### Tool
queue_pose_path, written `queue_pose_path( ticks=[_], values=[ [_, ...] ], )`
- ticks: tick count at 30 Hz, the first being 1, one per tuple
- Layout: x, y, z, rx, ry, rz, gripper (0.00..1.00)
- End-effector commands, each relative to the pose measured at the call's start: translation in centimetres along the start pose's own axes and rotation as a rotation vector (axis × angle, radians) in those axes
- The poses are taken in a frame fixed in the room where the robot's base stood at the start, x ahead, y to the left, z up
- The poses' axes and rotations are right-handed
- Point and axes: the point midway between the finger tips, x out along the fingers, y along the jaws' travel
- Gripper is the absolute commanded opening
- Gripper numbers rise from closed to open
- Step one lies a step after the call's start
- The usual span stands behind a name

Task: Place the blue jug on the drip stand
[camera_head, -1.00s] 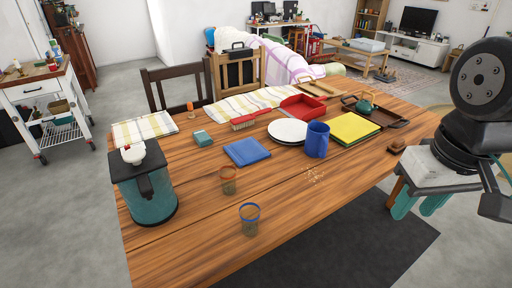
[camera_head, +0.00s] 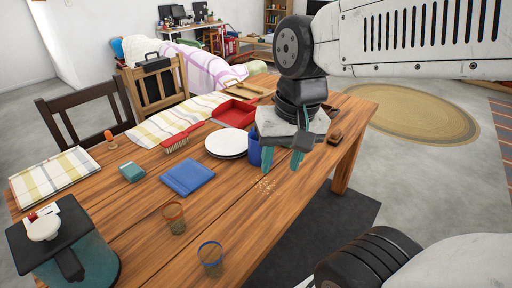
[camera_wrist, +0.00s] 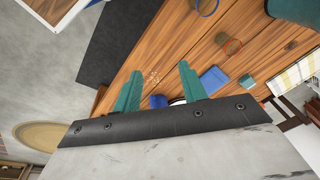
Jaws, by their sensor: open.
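The blue jug (camera_head: 254,149) stands on the wooden table (camera_head: 225,215), partly hidden behind my gripper in the head view. A blue patch that looks like the jug (camera_wrist: 158,101) shows low between the fingers in the wrist view. My gripper (camera_head: 282,160) is open and empty, with its two teal fingers apart and pointing down, in front of the jug and above the table. The fingers also show in the wrist view (camera_wrist: 160,75). I cannot make out a drip stand for certain.
White plates (camera_head: 227,143), a blue folded item (camera_head: 188,177) and a red tray (camera_head: 234,113) lie near the jug. A teal, black-lidded appliance (camera_head: 70,250) stands at the left. Crumbs (camera_head: 266,186) lie nearby.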

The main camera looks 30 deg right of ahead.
Motion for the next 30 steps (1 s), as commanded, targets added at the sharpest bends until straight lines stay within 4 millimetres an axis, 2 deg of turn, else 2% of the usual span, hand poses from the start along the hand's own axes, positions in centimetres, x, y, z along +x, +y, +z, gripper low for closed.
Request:
queue_pose_path(
  ticks=[4, 8, 12, 16, 18, 22, 26, 30],
  values=[
    [2.8, -0.8, -6.4, 0.501, 0.000, -0.071, 0.42],
    [6.0, -0.4, -12.5, 0.998, 0.002, -0.137, 0.42],
    [10.4, 1.6, -18.7, 1.547, 0.000, -0.202, 0.42],
    [15.1, 4.7, -23.3, 2.037, 0.000, -0.256, 0.42],
    [17.4, 6.5, -25.2, 2.266, 0.005, -0.284, 0.42],
    [20.9, 9.3, -27.3, 2.588, 0.016, -0.328, 0.42],
    [22.8, 11.0, -28.3, 2.765, 0.026, -0.357, 0.42],
    [24.2, 11.5, -28.8, 2.823, 0.028, -0.368, 0.42]
  ],
)
